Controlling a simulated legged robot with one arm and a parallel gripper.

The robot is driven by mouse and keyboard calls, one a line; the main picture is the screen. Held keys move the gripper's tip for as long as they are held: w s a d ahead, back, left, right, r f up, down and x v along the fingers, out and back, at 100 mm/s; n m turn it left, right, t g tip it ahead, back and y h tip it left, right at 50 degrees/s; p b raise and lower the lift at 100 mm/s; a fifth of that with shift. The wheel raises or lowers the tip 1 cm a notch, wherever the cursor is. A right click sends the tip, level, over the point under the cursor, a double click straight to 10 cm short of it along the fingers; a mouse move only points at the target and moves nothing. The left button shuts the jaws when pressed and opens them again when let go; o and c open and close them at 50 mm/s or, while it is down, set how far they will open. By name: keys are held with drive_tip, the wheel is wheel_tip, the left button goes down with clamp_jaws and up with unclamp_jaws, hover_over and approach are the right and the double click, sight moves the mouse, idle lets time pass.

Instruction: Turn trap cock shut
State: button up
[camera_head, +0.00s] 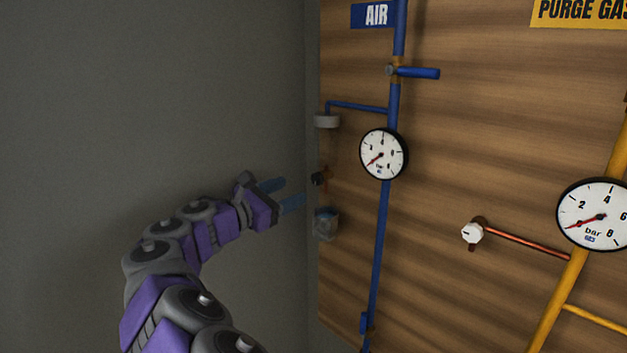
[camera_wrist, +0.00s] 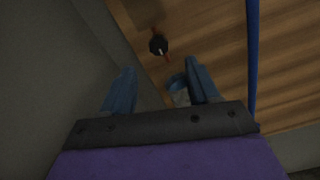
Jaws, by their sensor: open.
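A small dark knob with copper-coloured pipe stubs, which looks like the trap cock (camera_head: 320,179), sits at the left edge of the wooden panel. In the wrist view the same knob (camera_wrist: 158,45) shows a pale mark on its face, just beyond the fingertips and between their lines. A bluish clear trap jar (camera_head: 325,224) hangs below it; in the wrist view it is partly hidden behind the right finger. My gripper (camera_head: 292,192) is open and empty, left of the knob and apart from it. Its two blue fingers also show in the wrist view (camera_wrist: 160,68).
A blue AIR pipe (camera_head: 381,235) with a round gauge (camera_head: 384,154) and a blue lever (camera_head: 418,73) runs to the right. A grey cap (camera_head: 327,121) sits above the knob. A white knob (camera_head: 472,233) and yellow pipe (camera_head: 557,312) are farther right. The grey wall (camera_head: 150,90) stands left.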

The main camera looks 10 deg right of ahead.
sight(315, 179)
drive_tip(key=x, duration=0.7)
drive_tip(key=shift+w+d, duration=0.15)
drive_tip(key=shift+w, duration=0.25)
drive_tip(key=shift+w+d, duration=0.25)
drive_tip(key=shift+d, duration=0.35)
